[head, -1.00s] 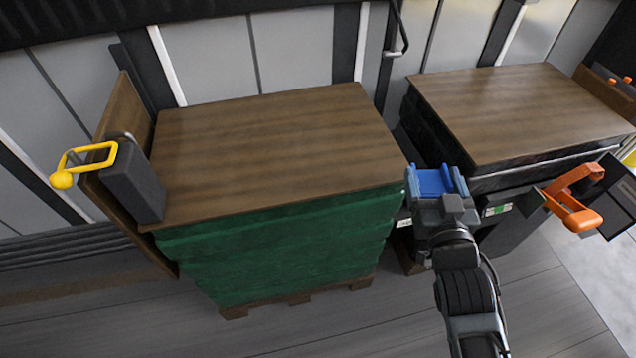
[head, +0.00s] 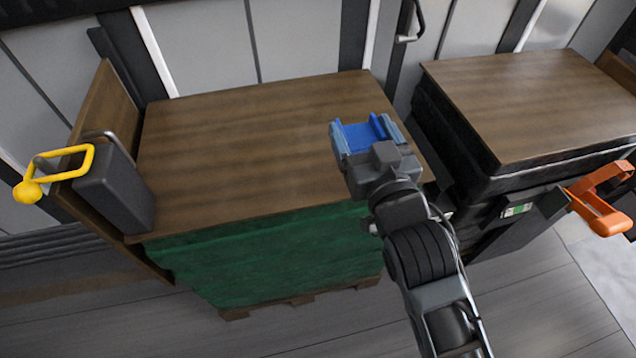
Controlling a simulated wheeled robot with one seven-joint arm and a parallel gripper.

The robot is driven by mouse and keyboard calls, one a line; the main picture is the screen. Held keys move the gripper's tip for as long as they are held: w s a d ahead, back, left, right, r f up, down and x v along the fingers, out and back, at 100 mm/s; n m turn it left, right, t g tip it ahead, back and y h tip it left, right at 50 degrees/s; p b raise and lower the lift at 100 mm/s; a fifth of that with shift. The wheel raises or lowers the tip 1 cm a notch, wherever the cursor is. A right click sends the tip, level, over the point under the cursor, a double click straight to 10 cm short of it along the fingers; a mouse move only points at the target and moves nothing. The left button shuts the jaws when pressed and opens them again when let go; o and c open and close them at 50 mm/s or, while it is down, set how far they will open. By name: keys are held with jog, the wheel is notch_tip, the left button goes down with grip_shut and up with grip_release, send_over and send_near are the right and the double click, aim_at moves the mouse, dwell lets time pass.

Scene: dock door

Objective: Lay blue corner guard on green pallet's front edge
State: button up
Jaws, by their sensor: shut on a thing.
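The green pallet (head: 270,258) is a green-wrapped load with a flat brown wooden top (head: 240,150), standing left of centre in the head view. Its front top edge runs across the middle of the picture. The blue corner guard (head: 362,134) is held in my gripper (head: 364,140), which is shut on it. In the picture, the guard and gripper overlap the right part of the pallet's top. I cannot tell how high they are above it. My gripper hides part of the pallet's front right corner.
A black-wrapped load with a brown top (head: 530,100) stands to the right, with an orange handle (head: 600,200) at its front. A dark grey box (head: 115,190) with a yellow handle (head: 55,168) is at the pallet's left side. Grey floor is open in front.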

jog(key=b, duration=0.4)
send_over(319, 197)
notch_tip(319, 197, down, 5)
jog(key=shift+r, duration=0.2)
jog(key=shift+f+b, duration=0.85)
jog(key=shift+f, duration=1.15)
jog(key=shift+f+b, duration=0.35)
jog(key=shift+b, duration=0.05)
jog(key=shift+f+b, duration=0.25)
jog(key=shift+b, duration=0.1)
jog(key=o, duration=1)
jog(key=shift+r, duration=0.15)
